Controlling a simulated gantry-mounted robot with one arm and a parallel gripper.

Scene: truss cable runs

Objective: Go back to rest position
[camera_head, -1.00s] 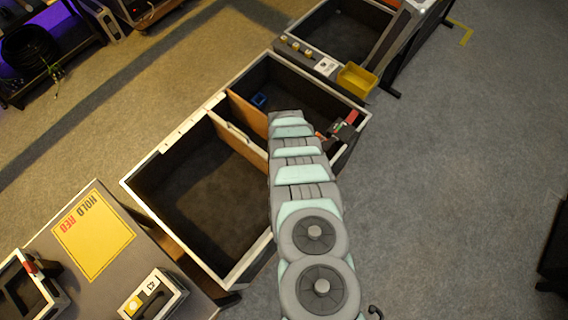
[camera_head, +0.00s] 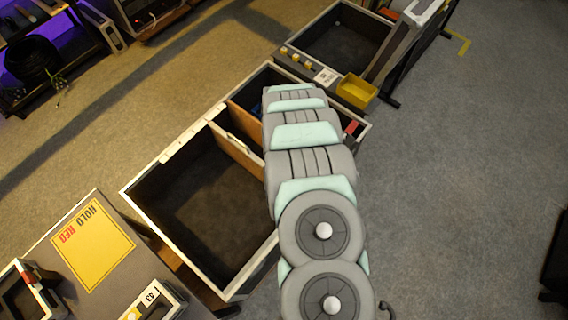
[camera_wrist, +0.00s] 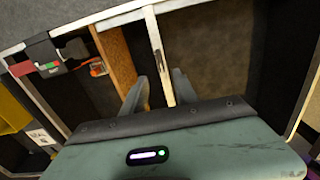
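My gripper (camera_wrist: 159,82) shows in the wrist view with its two fingers apart and nothing seen held between them. It is over the divided bin (camera_head: 166,158), close to the wooden dividers; the wrist view does not settle whether it touches them. In the head view my arm hides the gripper and part of the bin's far compartment. A wooden divider (camera_wrist: 115,58) stands left of the fingers, and a pale-edged divider (camera_wrist: 159,52) shows at the right finger.
A red and dark device (camera_wrist: 42,56) sits at the bin's rim, with a small orange part beside it. A yellow tray (camera_head: 357,91) stands by the back bin (camera_head: 290,44). A table with a yellow "HOLD RED" sign (camera_head: 94,244) is lower left. Open floor lies right.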

